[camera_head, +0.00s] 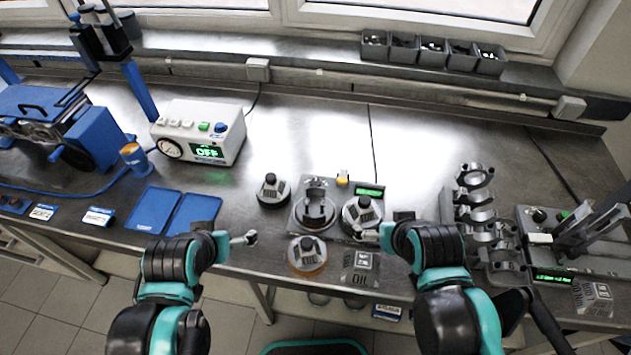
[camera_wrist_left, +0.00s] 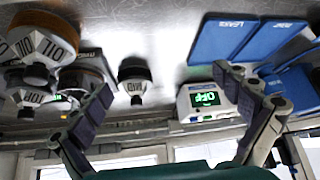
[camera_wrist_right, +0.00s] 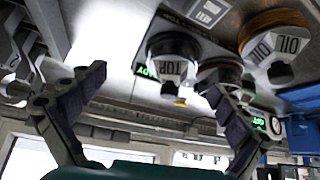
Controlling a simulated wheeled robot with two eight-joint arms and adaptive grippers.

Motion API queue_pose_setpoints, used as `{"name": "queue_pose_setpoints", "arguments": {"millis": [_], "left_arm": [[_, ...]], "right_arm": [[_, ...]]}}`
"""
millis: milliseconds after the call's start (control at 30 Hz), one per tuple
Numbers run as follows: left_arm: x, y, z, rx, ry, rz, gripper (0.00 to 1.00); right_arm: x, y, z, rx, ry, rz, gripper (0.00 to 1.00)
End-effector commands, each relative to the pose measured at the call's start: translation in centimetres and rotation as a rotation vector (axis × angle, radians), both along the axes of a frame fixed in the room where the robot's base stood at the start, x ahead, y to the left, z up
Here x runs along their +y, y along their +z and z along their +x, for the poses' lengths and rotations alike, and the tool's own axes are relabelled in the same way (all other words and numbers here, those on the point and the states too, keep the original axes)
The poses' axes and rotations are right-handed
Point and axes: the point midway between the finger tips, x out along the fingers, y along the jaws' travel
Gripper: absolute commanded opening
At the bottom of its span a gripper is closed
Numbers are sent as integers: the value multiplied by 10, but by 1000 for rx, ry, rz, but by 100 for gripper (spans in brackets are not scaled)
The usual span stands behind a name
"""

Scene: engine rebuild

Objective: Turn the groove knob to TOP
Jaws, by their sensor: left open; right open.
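A small yellow knob (camera_head: 342,178) stands at the back of the central grey station (camera_head: 300,222), beside a green-lit display (camera_head: 369,191); it also shows in the right wrist view (camera_wrist_right: 180,102). Its pointer and markings are too small to read. A round holder marked TOP (camera_head: 362,214) stands at that station's right side and shows in the right wrist view (camera_wrist_right: 172,65). My left gripper (camera_head: 236,239) is open and empty, left of the station. My right gripper (camera_head: 380,226) is open and empty, at the station's front right, apart from the yellow knob.
A holder marked OIL (camera_head: 307,255) stands in front of the station, another round holder (camera_head: 272,189) to its left. A stand of grey rings (camera_head: 480,215) is at right, beside a station with a black knob (camera_head: 538,214).

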Motion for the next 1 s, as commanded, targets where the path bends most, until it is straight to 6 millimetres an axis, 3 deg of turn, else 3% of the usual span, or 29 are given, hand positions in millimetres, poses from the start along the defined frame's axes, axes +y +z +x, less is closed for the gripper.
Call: {"name": "queue_pose_setpoints", "arguments": {"millis": [33, 200, 233, 400, 600, 800, 1000], "left_arm": [[0, 0, 0, 1, 1, -2, 84], [-9, 12, 15, 46, 56, -71, 39], [-12, 16, 21, 63, 77, -95, 36], [-40, 37, 64, 208, 250, -271, 36], [-80, 44, 121, 412, 480, -443, 36], [-124, 31, 176, 626, 723, -550, 36], [-162, 5, 214, 805, 934, -585, 36]], "right_arm": [[0, 0, 0, 0, 0, 0, 100], [0, 0, 0, 0, 0, 0, 100], [0, 0, 0, 0, 0, 0, 100], [0, -1, 0, 0, 0, 0, 100], [0, -2, 0, 0, 0, 0, 100], [0, -3, 0, 0, 0, 0, 100], [0, -3, 0, 0, 0, 0, 100]]}}
